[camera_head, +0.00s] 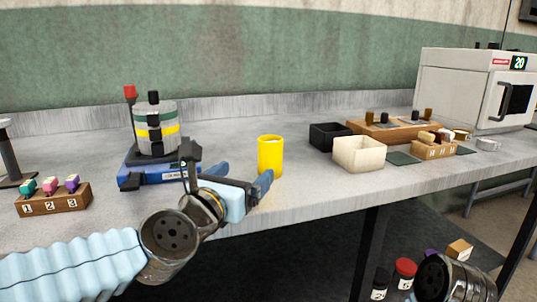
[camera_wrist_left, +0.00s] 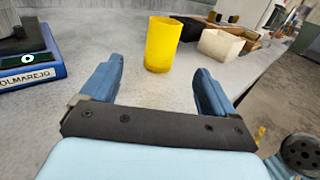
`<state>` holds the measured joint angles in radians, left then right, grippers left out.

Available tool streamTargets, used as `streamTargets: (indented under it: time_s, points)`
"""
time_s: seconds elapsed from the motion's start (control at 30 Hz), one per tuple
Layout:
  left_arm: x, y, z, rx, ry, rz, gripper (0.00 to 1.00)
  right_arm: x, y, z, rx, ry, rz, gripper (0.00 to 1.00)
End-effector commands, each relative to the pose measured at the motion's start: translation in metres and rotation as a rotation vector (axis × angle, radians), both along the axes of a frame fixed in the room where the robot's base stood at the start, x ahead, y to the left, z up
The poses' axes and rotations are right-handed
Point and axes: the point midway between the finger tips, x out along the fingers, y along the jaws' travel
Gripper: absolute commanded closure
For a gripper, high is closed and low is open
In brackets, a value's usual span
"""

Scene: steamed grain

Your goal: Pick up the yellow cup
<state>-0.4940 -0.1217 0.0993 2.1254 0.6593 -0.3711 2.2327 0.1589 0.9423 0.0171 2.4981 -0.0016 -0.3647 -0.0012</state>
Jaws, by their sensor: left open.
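The yellow cup (camera_head: 270,154) stands upright on the grey bench, right of the blue-based device. In the left wrist view the cup (camera_wrist_left: 162,45) is ahead of the fingers, roughly between their lines and apart from both. My left gripper (camera_head: 242,182) is open and empty, low over the bench's front part, just left of and nearer than the cup. In the left wrist view its two blue fingers (camera_wrist_left: 158,90) are spread wide. Part of my right arm shows at the lower right of the head view, but its fingers are not visible.
The device with a blue base (camera_head: 160,172) stands left of the cup. A numbered wooden rack (camera_head: 53,203) is far left. A cream box (camera_head: 358,153) and black box (camera_head: 327,136) stand right of the cup. A white oven (camera_head: 460,88) is far right. The bench's front edge runs close by.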

Motion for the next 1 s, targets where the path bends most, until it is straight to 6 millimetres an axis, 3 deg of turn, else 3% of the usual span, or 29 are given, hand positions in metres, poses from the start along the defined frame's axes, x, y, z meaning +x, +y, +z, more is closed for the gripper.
streamTargets:
  time_s: [0.3, 0.57, 0.8, 1.0]
  points:
    - [0.059, -0.025, 0.001, 0.002, 0.001, 0.000, 0.11, -0.001, 0.002, 0.008, 0.003, 0.002, 0.004, 0.57]
    - [0.081, -0.035, 0.000, 0.002, 0.002, 0.000, 0.11, -0.002, 0.004, 0.014, 0.007, 0.004, 0.007, 0.57]
    - [0.114, -0.051, -0.001, 0.001, 0.001, 0.000, 0.11, -0.003, 0.007, 0.027, 0.011, 0.006, 0.014, 0.57]
    - [0.120, -0.053, -0.003, 0.000, 0.000, 0.000, 0.11, -0.003, 0.008, 0.027, 0.012, 0.006, 0.014, 0.57]
